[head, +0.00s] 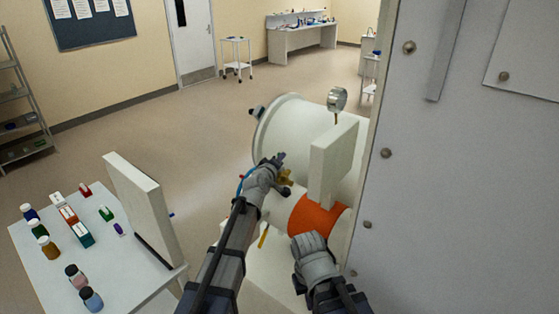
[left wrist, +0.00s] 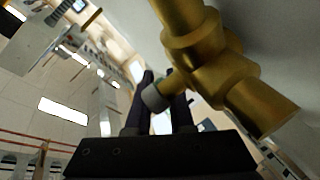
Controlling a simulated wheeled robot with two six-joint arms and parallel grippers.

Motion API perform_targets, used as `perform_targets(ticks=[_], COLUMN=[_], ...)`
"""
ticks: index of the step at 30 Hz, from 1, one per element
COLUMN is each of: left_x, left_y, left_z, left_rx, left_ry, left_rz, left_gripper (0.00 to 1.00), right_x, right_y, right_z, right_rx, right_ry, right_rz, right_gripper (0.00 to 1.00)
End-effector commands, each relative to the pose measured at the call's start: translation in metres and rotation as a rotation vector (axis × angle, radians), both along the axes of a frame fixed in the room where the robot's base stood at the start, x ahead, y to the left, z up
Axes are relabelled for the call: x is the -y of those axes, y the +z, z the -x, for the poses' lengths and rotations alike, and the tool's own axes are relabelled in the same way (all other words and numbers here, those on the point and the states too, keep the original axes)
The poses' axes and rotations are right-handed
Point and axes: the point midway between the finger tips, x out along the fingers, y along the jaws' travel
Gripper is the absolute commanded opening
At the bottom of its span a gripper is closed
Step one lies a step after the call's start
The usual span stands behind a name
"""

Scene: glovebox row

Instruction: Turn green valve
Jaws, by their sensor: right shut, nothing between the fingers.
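In the head view, my left gripper (head: 277,160) is at a brass valve (head: 286,178) on the near side of the white cylindrical chamber (head: 290,135). The left wrist view shows the brass valve body (left wrist: 215,65) close up, with a grey round end piece (left wrist: 155,97) overlapping the space between my two dark fingers (left wrist: 163,100). The fingers stand apart with a gap between them; I see no firm grip. My right gripper (head: 309,243) is low, near the orange band, and is shut and empty.
An orange band (head: 316,217) circles a port below an upright white panel (head: 333,160). A pressure gauge (head: 337,100) stands on the chamber. A yellow handle (head: 263,236) is lower down. A grey wall (head: 450,180) closes the right side. A table (head: 60,270) with bottles and boxes stands left.

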Motion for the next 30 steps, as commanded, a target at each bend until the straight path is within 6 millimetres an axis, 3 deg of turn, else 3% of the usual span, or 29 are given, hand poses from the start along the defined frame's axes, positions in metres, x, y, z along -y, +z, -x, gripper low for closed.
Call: perform_targets(ticks=[1, 7, 19, 30], left_x=[0.000, -0.001, -0.003, -0.016], left_y=[0.000, 0.000, 0.002, 0.015], left_z=[0.001, 0.000, 0.007, 0.060], left_rx=[0.000, 0.001, 0.002, 0.002], left_ry=[0.000, 0.002, 0.002, 0.002], left_rz=[0.000, 0.000, 0.000, 0.001], left_gripper=[0.26, 0.48, 0.48, 0.48], right_x=[0.000, 0.000, 0.000, 0.000], right_y=[0.000, 0.000, 0.002, 0.014], right_z=[0.000, 0.000, 0.000, 0.000], right_rx=[0.000, 0.000, 0.000, -0.001], right_ry=[0.000, 0.000, 0.000, 0.001], right_rz=[0.000, 0.000, 0.000, 0.000], right_gripper=[0.00, 0.00, 0.00, 0.00])
